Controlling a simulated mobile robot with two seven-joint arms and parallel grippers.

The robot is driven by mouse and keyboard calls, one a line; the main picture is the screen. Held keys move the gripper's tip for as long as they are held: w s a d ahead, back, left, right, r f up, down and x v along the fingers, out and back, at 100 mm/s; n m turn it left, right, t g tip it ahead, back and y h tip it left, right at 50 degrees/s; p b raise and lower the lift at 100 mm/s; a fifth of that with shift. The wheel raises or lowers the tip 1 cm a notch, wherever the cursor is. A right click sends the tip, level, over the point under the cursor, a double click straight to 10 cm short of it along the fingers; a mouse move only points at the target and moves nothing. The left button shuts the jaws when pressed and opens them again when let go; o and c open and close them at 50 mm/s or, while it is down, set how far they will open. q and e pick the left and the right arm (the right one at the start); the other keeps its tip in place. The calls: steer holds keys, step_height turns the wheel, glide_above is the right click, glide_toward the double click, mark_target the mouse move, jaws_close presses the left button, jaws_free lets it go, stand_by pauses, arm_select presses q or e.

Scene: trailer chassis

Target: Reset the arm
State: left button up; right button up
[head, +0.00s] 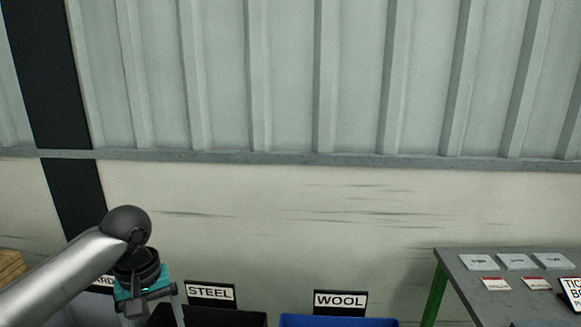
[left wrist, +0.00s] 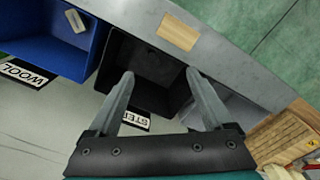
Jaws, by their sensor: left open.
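My left arm comes in from the left in the head view, with its gripper (head: 150,305) pointing down near the STEEL sign (head: 210,293). Its fingertips run toward the frame's bottom edge. In the left wrist view the gripper (left wrist: 160,73) is open, its two grey fingers spread with nothing between them. Beyond them lies the black bin (left wrist: 150,62), which looks empty in its dark interior. My right gripper is not in view.
A blue bin (left wrist: 45,30) holding a small pale item stands beside the black bin, by the WOOL sign (head: 340,301). A grey strip (left wrist: 225,50) bears a tan rectangle (left wrist: 178,32). A grey table (head: 450,268) with cards stands right. Wooden slats (left wrist: 285,135) lie at the side.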

arm_select(q)
steer(key=s+d+f+m+t+h, duration=0.2)
steer(key=s+d+f+m, duration=0.5)
steer(key=s+d+f, duration=0.5)
steer(key=s+a+t+y, duration=0.15)
steer(key=s+a, duration=0.35)
steer(key=s, duration=0.6)
step_height(320, 180, down, 23)
steer(key=s+m+g+b, duration=0.1)
steer(key=b, duration=0.1)
steer(key=s+a+f+g+b, duration=0.1)
steer(key=s+a+f+b, duration=0.1)
steer(key=s+f, duration=1.4)
steer(key=shift+f+g, duration=0.35)
steer(key=shift+f, duration=0.3)
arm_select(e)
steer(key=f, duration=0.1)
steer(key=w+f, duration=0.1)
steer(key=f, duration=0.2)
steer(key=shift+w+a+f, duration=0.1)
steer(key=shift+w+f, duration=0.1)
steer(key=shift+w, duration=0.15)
arm_select(q)
steer(key=shift+y, duration=0.25)
